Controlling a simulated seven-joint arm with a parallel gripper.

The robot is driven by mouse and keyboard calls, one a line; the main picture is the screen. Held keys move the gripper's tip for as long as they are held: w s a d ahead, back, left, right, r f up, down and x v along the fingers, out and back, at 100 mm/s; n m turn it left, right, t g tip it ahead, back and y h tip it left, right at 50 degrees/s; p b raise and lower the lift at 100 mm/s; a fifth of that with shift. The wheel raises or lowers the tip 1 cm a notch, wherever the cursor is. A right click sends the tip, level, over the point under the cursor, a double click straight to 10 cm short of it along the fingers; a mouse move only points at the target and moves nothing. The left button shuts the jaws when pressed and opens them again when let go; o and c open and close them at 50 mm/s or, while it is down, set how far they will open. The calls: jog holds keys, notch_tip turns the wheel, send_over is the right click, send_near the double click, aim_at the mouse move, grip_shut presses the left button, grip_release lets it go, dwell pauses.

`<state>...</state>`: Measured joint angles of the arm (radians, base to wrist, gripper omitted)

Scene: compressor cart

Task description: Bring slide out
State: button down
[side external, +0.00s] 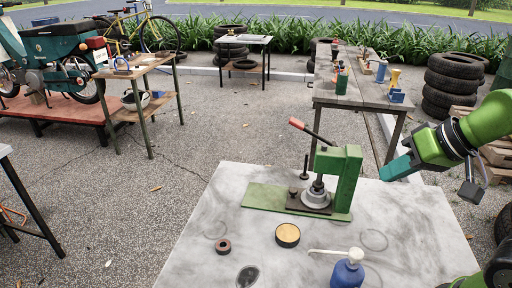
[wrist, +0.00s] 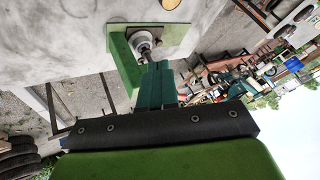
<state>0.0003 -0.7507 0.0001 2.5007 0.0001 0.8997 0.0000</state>
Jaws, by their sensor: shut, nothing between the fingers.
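A green press (side external: 346,180) stands upright on the grey table (side external: 205,235). It has a flat green base, a red-tipped lever (side external: 299,124), and a grey round piece (side external: 315,197) on a dark plate (side external: 294,205) under its head. The round piece also shows in the wrist view (wrist: 143,42). No part is clearly marked as the slide, so I cannot tell which it is. My gripper (side external: 384,172) has teal fingers, shut and empty, in the air to the right of the press. In the wrist view the fingers (wrist: 157,66) overlap part of the press.
A round tin (side external: 288,235), a small brown ring (side external: 223,246) and a blue bottle (side external: 348,270) with a spout stand in front of the press. A dark oval (side external: 247,276) lies near the front edge. A wooden bench (side external: 350,92) with tools stands behind. Table surface left of the press is clear.

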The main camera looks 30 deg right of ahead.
dwell(0.4)
jog(key=c, duration=1.7)
grip_release()
jog(key=o, duration=0.5)
jog(key=shift+w+a+f+g, duration=0.35)
jog(key=shift+a+f+g, duration=0.2)
jog(key=shift+f, duration=0.2)
jog(key=shift+n+g, duration=0.5)
jog(key=shift+g, duration=0.25)
jog(key=w, duration=0.1)
jog(key=w+a, duration=0.1)
jog(key=w, duration=0.2)
jog(key=shift+a+f, duration=0.35)
jog(key=shift+a, duration=0.05)
jog(key=w+a+f+m+g+h, duration=0.2)
jog(key=w, duration=0.4)
jog(key=w+a+f+m+g+h, duration=0.1)
jog(key=w+a+f+m+h, duration=0.15)
jog(key=w, duration=0.45)
jog(key=m+h, duration=0.2)
jog(key=m, duration=0.4)
send_near(293, 190)
jog(key=shift+y, duration=0.25)
jog(key=x, duration=0.8)
jog(key=shift+d, duration=0.2)
jog(key=shift+c, duration=0.2)
